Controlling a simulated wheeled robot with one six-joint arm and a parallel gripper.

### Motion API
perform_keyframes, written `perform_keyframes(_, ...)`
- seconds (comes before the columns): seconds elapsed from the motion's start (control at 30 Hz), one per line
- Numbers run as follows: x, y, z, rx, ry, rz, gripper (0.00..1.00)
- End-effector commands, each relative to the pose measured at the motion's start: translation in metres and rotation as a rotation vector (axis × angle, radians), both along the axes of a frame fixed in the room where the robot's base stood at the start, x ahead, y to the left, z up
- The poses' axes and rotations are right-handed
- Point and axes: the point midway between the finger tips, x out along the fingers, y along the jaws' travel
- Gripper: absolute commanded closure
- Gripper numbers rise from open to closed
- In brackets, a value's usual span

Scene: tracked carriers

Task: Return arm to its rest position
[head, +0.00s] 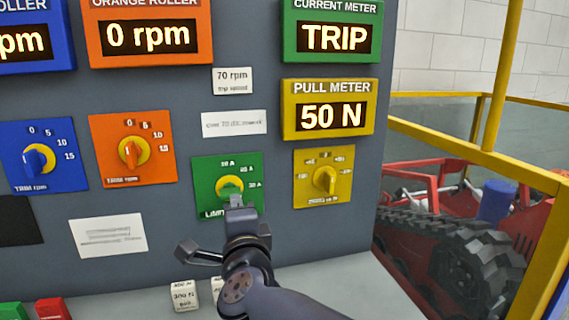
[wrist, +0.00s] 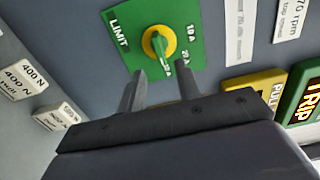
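My arm reaches in from the bottom of the head view, and my gripper (head: 237,203) is in front of the green limit panel (head: 250,168), at the lower edge of its yellow knob (head: 229,184). The wrist view shows my gripper (wrist: 161,68) with its two fingers apart and nothing between them. The knob (wrist: 158,42) with its green pointer lies just beyond the fingertips, and I see no clear contact. The lower part of the panel is hidden behind the gripper in the head view.
Blue (head: 42,155), orange (head: 131,148) and yellow (head: 323,176) knob panels stand close by. The current meter (head: 331,36) reads TRIP and the pull meter (head: 328,112) 50 N. Small labelled blocks (head: 184,295) sit on the ledge below. A yellow railing (head: 492,160) and tracked machine (head: 470,250) are right.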

Motion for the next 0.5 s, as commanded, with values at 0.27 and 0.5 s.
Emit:
perform_keyframes(0.27,0.048,0.012,-0.001,-0.001,0.001,-0.003,0.67)
perform_keyframes(0.5,0.055,0.015,0.006,-0.215,-0.052,0.001,0.67)
